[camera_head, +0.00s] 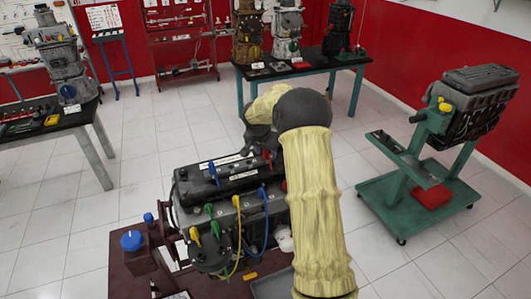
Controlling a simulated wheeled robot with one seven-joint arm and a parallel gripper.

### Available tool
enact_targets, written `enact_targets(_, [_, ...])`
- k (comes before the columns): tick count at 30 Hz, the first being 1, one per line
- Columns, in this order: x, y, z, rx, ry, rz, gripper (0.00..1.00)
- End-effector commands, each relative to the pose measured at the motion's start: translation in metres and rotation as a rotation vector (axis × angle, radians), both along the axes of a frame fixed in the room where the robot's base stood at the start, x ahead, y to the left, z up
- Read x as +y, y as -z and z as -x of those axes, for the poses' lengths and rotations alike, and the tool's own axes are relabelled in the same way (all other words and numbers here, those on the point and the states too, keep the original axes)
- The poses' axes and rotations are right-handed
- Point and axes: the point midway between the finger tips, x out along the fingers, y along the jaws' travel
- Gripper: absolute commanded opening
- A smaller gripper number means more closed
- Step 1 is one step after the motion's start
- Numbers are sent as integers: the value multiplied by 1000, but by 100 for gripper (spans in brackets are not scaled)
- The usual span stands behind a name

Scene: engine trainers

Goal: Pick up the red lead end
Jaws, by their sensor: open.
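An engine (215,225) on a dark red stand (128,262) fills the lower middle of the head view. Coloured lead ends sit on it: blue (213,172), green (208,209) and yellow (195,236). A small red piece (267,155), possibly the red lead end, shows at the engine's far right beside my arm. Another bit of red shows lower, at my arm's left edge. My arm, in a pale yellow sleeve, crosses in front of the engine's right side. It hides that part, and I cannot make out my gripper's fingers.
Yellow and blue leads (239,235) hang in loops on the engine's front. A green wheeled stand (400,195) with another engine is at right. A table (300,68) with engines stands behind, and another (75,123) at left. Tiled floor is clear between them.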

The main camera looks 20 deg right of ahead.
Motion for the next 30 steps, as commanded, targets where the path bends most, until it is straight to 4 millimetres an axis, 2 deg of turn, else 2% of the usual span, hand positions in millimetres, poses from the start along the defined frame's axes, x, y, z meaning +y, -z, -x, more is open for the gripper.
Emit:
enact_targets(9, [-1, 0, 0, 0, 1, 0, 46])
enact_targets(11, [-1, 0, 0, 0, 1, 0, 36])
enact_targets(16, [-1, 0, 0, 0, 1, 0, 3])
enact_targets(17, [-1, 0, 0, 0, 1, 0, 0])
enact_targets(26, [-2, -1, 1, 1, 4, 0, 0])
enact_targets(30, [-2, -8, 0, -3, 5, 0, 0])
